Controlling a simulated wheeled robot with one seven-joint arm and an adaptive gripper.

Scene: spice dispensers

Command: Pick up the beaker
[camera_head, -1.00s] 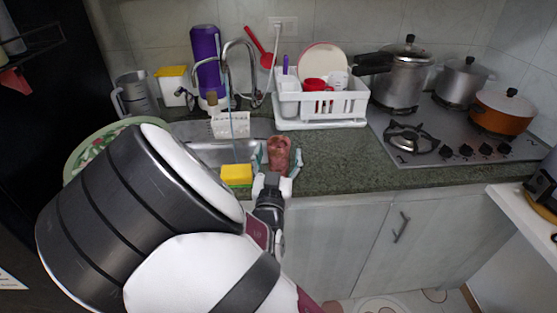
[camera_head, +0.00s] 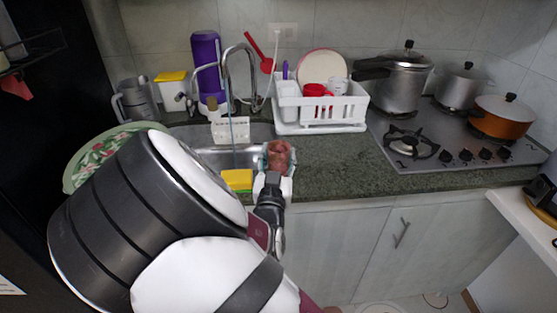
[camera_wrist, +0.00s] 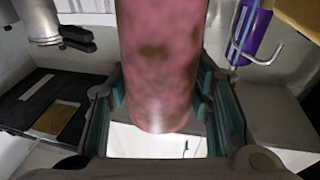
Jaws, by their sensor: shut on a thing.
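The beaker (camera_head: 279,152) is a pinkish-brown, mottled, rounded vessel at the front of the counter, just right of the sink. My gripper (camera_head: 277,162) comes at it from the front, and its teal-padded fingers are shut on the beaker's sides. In the wrist view, the beaker (camera_wrist: 160,60) fills the middle as a tall pink cylinder between the two fingers of my gripper (camera_wrist: 165,115). I cannot tell whether its base touches the counter.
The sink (camera_head: 210,155) with a yellow sponge (camera_head: 237,179) lies just left. A white dish rack (camera_head: 335,112) stands behind. A purple bottle (camera_head: 206,65) and curved tap are at the back left. The stove (camera_head: 450,140) with pots is right. The counter between is clear.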

